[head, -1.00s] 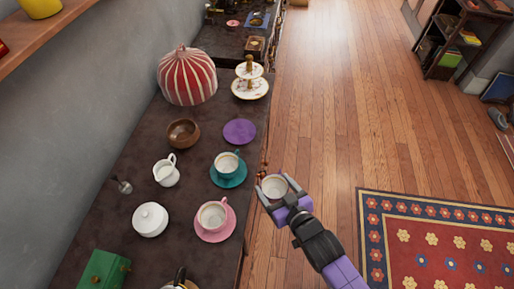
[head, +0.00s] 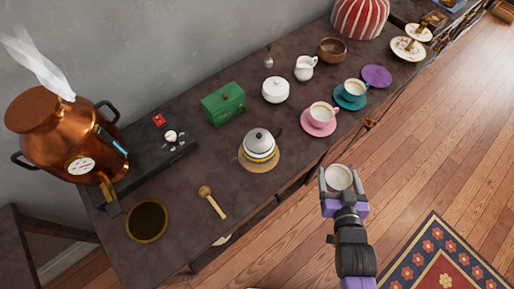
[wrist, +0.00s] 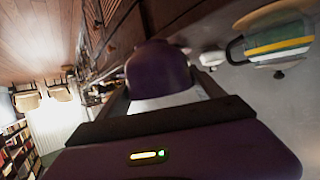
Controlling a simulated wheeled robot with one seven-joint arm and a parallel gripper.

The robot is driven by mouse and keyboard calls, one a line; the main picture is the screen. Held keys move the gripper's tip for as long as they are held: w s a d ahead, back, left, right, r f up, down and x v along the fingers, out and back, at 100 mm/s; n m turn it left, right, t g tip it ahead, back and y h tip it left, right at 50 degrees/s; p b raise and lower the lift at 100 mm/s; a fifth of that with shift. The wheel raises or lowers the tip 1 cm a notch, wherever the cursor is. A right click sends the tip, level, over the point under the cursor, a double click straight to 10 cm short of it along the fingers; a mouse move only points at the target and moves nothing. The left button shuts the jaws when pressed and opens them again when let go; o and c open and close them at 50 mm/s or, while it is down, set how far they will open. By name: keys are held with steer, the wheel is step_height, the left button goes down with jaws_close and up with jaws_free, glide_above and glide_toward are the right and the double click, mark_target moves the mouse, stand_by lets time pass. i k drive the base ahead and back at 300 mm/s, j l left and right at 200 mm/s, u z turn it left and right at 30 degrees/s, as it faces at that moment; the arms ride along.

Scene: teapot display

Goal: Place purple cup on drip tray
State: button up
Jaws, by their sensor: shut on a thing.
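My gripper (head: 338,190) is shut on the purple cup (head: 339,177), holding it off the counter's front edge, above the wooden floor. In the head view I look into the cup's pale inside. The wrist view shows the cup's purple outside (wrist: 158,66) between the fingers. A round dark tray with a brass rim (head: 147,238), which looks like the drip tray, lies at the counter's near left end. It sits in front of the tap of a steaming copper urn (head: 50,135). The tray is empty and well to the left of my gripper.
On the dark counter (head: 185,205) are a wooden spoon (head: 212,202), a striped teapot (head: 259,145) on a round mat, a green box (head: 223,104) and a white lidded pot (head: 275,90). Pink (head: 319,122) and teal (head: 351,95) cups sit on saucers. A purple saucer (head: 377,76) is bare.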

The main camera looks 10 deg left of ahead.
mark_target(143, 217)
steer(key=u, duration=1.7)
steer(key=k+l+u, duration=0.1)
steer(key=l, duration=0.35)
steer(key=k+l+u, duration=0.15)
steer(key=l, duration=0.3)
steer(key=l+u, duration=0.1)
steer(key=l, duration=0.35)
steer(key=k+l+u, duration=0.15)
steer(key=l, duration=1.3)
